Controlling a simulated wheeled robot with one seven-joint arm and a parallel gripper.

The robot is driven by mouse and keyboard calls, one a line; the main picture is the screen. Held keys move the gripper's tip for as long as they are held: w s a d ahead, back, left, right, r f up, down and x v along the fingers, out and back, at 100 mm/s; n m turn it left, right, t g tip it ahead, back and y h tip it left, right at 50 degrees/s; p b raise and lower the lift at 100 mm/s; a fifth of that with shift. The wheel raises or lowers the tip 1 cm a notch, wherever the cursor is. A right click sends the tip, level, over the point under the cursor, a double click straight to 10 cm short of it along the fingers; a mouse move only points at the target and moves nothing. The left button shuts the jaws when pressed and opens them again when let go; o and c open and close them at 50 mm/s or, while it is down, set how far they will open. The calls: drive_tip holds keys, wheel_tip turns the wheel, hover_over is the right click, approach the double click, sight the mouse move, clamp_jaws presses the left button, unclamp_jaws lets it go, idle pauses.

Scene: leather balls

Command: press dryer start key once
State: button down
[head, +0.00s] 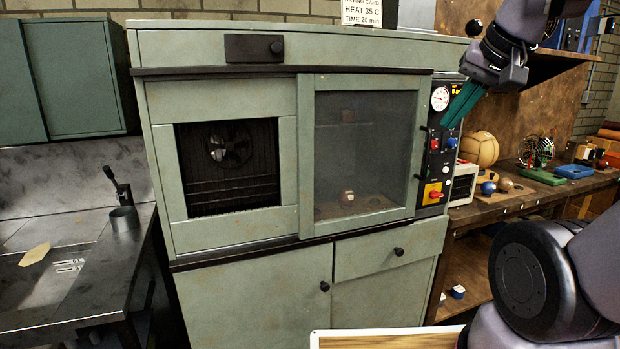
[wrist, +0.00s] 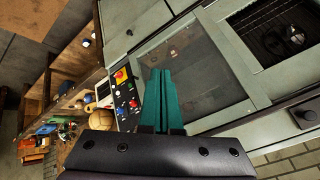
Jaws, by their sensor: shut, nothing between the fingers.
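The dryer is a green cabinet (head: 220,50) with a control panel (head: 437,160) at its right edge. The panel has a round gauge (head: 440,98), small black and blue keys, a white knob (head: 445,171) and a red button on a yellow plate (head: 433,193). Key labels are too small to read, so I cannot tell which is the start key. My gripper (head: 449,122) has teal fingers, shut and empty. Its tips overlap the panel's upper part in the head view; contact is unclear. In the wrist view the tips (wrist: 161,72) appear beside the panel (wrist: 124,98), over the glass door.
A sliding glass door (head: 365,150) covers a ball on a shelf inside. A card (head: 362,12) stands on top. A bench (head: 490,200) at right holds a tan ball (head: 479,149) and a white box (head: 463,184). A metal sink counter (head: 70,270) stands at left.

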drive_tip(key=shift+s+a, duration=0.2)
drive_tip(key=shift+s, duration=0.2)
drive_tip(key=w+f+m+g+y, duration=0.1)
drive_tip(key=w+f+m+y, duration=0.45)
drive_tip(key=w, duration=0.35)
drive_tip(key=w+f+m+g+y, duration=0.1)
drive_tip(key=w+f+m+y, duration=0.45)
drive_tip(key=w+m, duration=0.2)
drive_tip(key=w+d+f+m+t+h, duration=0.2)
drive_tip(key=w+d+f+m+t, duration=0.1)
drive_tip(key=d, duration=0.4)
drive_tip(key=w+d+f+m+t+h, duration=0.2)
drive_tip(key=w+d+f+m+t, duration=0.2)
drive_tip(key=d+f+m, duration=0.3)
drive_tip(key=w+d+f+m+t+h, duration=0.2)
drive_tip(key=w+d+f+m+t, duration=0.2)
drive_tip(key=d, duration=0.4)
drive_tip(key=shift+f+m+t+h, duration=0.4)
drive_tip(key=shift+f, duration=0.25)
drive_tip(key=shift+a, duration=0.1)
